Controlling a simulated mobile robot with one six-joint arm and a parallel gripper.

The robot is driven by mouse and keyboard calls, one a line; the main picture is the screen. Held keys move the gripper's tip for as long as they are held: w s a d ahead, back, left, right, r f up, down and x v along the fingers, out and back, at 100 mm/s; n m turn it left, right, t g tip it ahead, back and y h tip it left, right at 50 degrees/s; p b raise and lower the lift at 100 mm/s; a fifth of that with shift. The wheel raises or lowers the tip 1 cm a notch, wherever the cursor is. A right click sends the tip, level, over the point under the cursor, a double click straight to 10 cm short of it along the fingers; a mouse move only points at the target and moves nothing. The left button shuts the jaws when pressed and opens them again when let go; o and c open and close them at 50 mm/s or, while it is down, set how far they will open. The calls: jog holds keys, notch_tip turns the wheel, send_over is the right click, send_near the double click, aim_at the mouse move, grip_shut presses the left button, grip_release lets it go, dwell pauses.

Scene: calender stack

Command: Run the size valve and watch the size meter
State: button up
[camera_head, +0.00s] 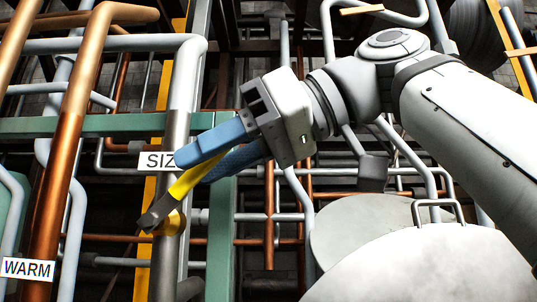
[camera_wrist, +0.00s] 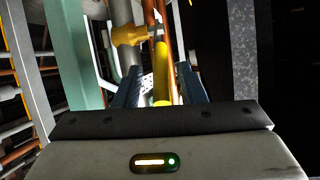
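The size valve has a brass-coloured body (camera_head: 172,222) on a grey vertical pipe, with a yellow lever (camera_head: 190,181) slanting up to the right from a dark grey end. A white label (camera_head: 157,161) above it reads "SIZ", its rest hidden behind my gripper. My gripper (camera_head: 205,158) has its blue fingers on either side of the lever. In the wrist view the lever (camera_wrist: 161,73) lies between the fingers, with gaps beside it, and the valve body (camera_wrist: 130,35) is beyond. My gripper is open around the lever. I cannot identify a size meter.
A copper pipe (camera_head: 68,140) with a "WARM" label (camera_head: 28,268) stands at the left. A green beam (camera_head: 110,125) crosses behind the pipes. A large pale rounded cover with a handle (camera_head: 430,265) fills the lower right. Pipes crowd the space around the valve.

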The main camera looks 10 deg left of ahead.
jog(key=shift+v, duration=3.45)
jog(key=shift+s, duration=0.1)
dwell(4.4)
